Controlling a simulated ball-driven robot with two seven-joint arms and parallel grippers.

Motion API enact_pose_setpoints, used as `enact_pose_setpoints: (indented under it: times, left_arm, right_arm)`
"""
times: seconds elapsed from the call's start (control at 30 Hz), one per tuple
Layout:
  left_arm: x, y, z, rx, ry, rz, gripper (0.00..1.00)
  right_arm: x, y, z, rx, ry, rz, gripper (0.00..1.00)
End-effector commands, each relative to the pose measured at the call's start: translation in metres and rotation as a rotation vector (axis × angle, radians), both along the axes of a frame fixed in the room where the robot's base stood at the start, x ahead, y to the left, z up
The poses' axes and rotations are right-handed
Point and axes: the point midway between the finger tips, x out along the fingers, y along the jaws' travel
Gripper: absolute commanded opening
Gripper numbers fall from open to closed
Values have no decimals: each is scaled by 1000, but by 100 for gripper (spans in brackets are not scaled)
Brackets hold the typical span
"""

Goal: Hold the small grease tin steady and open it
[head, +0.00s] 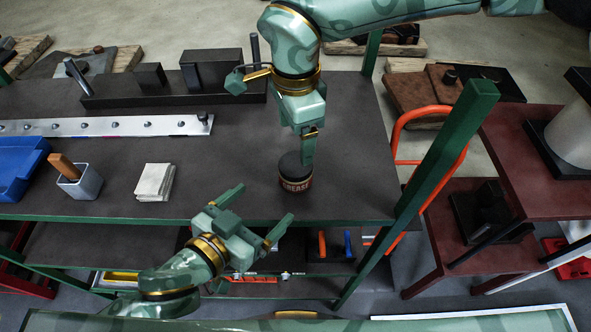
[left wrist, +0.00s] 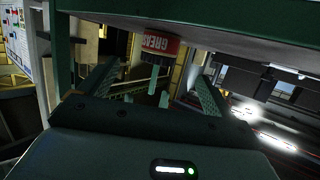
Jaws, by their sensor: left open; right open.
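The grease tin (head: 296,184) stands upright on the dark table near its front edge, with a dark lid and a red label. In the left wrist view the tin (left wrist: 160,43) appears upside down, ahead of the open jaws. My left gripper (head: 260,208) is open and empty at the table's front edge, left of and nearer than the tin, apart from it. My right gripper (head: 271,121) is open above and behind the tin. One of its fingers reaches down in front of the lid; whether it touches cannot be told.
A white block (head: 155,182), a cup with an orange-handled tool (head: 80,184) and a blue bin (head: 18,167) stand to the left. A metal bar (head: 110,126) and a black fixture (head: 170,88) lie behind. A green post (head: 436,160) rises right of the tin. The table between block and tin is clear.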

Motion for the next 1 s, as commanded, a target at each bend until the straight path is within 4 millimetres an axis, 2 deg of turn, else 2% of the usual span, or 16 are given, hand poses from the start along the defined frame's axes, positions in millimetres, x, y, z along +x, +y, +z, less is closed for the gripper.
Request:
enact_pose_setpoints:
  times: [0.03, 0.2, 0.4, 0.6, 0.9, 0.93, 1.0]
  left_arm:
    - [12, -7, -2, 0, -6, 0, 90]
    - [44, -29, -14, 1, -4, 0, 90]
    - [73, -49, -26, 2, -2, -1, 90]
    - [88, -59, -32, 1, -1, 0, 90]
    - [90, -60, -33, 1, -1, 0, 90]
    - [90, -60, -33, 1, -1, 0, 87]
    - [90, -60, -33, 1, -1, 0, 67]
  right_arm:
    - [0, 0, 0, 0, 0, 0, 79]
    - [0, 0, 0, 0, 0, 0, 79]
    - [0, 0, 0, 0, 0, 0, 79]
    - [0, 0, 0, 0, 0, 0, 79]
    - [0, 0, 0, 0, 0, 0, 79]
    - [0, 0, 0, 0, 0, 0, 79]
    - [0, 0, 0, 0, 0, 0, 79]
